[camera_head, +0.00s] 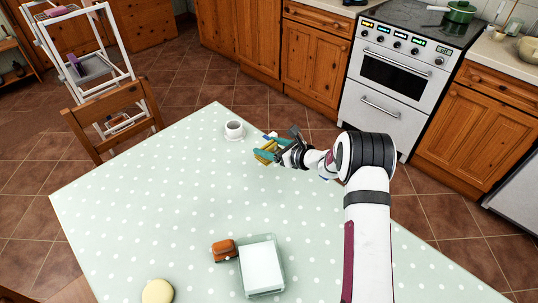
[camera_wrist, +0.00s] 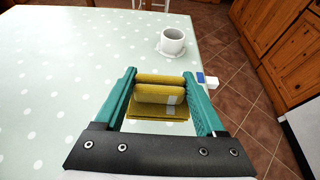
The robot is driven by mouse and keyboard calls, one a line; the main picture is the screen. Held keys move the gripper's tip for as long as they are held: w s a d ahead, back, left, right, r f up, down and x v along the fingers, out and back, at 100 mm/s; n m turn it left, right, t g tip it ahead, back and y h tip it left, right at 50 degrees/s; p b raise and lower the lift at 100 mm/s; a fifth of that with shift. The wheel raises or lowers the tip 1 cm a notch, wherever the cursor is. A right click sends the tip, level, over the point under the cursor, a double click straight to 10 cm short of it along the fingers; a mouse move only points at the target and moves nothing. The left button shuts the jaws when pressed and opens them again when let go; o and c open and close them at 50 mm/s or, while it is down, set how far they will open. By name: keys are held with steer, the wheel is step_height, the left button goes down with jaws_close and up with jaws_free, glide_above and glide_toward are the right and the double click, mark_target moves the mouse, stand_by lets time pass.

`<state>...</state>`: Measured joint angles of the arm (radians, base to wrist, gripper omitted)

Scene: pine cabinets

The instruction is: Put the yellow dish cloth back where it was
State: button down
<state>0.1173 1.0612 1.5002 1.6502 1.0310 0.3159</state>
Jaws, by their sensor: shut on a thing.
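The yellow dish cloth (camera_wrist: 159,93) is folded into a thick bundle and sits between the teal fingers of my gripper (camera_wrist: 160,77) in the wrist view. The fingers are shut on its left and right sides. In the head view my gripper (camera_head: 269,147) and the cloth (camera_head: 265,156) are over the far right part of the dotted table, near its edge. I cannot tell whether the cloth's underside touches the table. Part of the cloth is hidden by the fingers in the head view.
A white cup (camera_head: 233,127) on a saucer (camera_wrist: 171,53) stands just beyond the cloth. A small blue-and-white item (camera_wrist: 207,79) lies by the right edge. An orange-brown object (camera_head: 223,250), a white-filled dish (camera_head: 278,286) and a round yellow thing (camera_head: 157,291) are nearer. Mid-table is clear.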

steer(key=shift+r, duration=0.2)
stand_by(0.3)
